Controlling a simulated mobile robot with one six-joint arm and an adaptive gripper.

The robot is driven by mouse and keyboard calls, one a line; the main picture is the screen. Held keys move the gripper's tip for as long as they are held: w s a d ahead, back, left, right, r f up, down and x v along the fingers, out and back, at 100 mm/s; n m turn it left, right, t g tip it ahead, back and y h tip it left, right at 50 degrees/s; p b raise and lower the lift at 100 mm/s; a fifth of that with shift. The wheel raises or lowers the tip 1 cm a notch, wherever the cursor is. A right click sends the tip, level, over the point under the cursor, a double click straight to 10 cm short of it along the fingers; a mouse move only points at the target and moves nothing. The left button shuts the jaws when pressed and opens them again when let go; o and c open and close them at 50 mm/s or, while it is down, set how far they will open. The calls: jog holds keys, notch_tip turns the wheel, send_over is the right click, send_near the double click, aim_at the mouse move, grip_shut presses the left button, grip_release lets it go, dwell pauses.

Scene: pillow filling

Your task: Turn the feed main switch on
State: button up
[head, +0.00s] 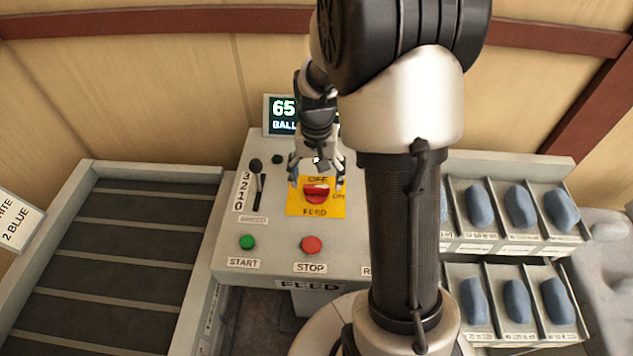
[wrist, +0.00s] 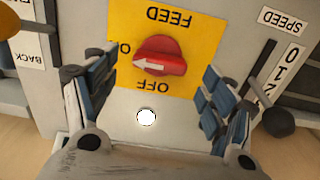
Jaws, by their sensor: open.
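The feed main switch is a red rotary knob (head: 316,191) on a yellow plate (head: 296,207) marked OFF, ON and FEED. In the wrist view the knob (wrist: 172,64) lies level across the plate, and its white arrow points left toward the ON label (wrist: 124,47). My gripper (head: 317,180) is open over the plate. In the wrist view its padded fingers (wrist: 158,72) stand apart on either side of the knob, with visible gaps and nothing between them touching the knob. How high the fingertips are above the panel is hard to tell.
A black-knobbed speed lever (head: 256,168) stands left of the plate. Green START (head: 247,242) and red STOP (head: 311,245) buttons are in front. A lit white spot (wrist: 146,117) is beside OFF. A display (head: 283,113) stands behind. Bins with blue pillows (head: 518,206) are right.

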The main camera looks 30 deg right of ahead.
aim_at(316, 186)
notch_tip(316, 186, up, 9)
dwell(0.3)
dwell(0.4)
jog(key=s+a+r+n+t+b, duration=0.2)
jog(key=s+a+r+n, duration=0.1)
jog(key=s+a+r, duration=0.5)
jog(key=s+a+f+n+t+b, duration=0.1)
jog(key=s+a+n, duration=0.1)
jog(key=s, duration=0.3)
jog(key=s+a+f+n+t+b, duration=0.1)
jog(key=s+a+n, duration=0.1)
jog(key=s, duration=0.4)
jog(key=shift+s+a+f+t, duration=0.15)
jog(key=shift+s+f+t, duration=0.15)
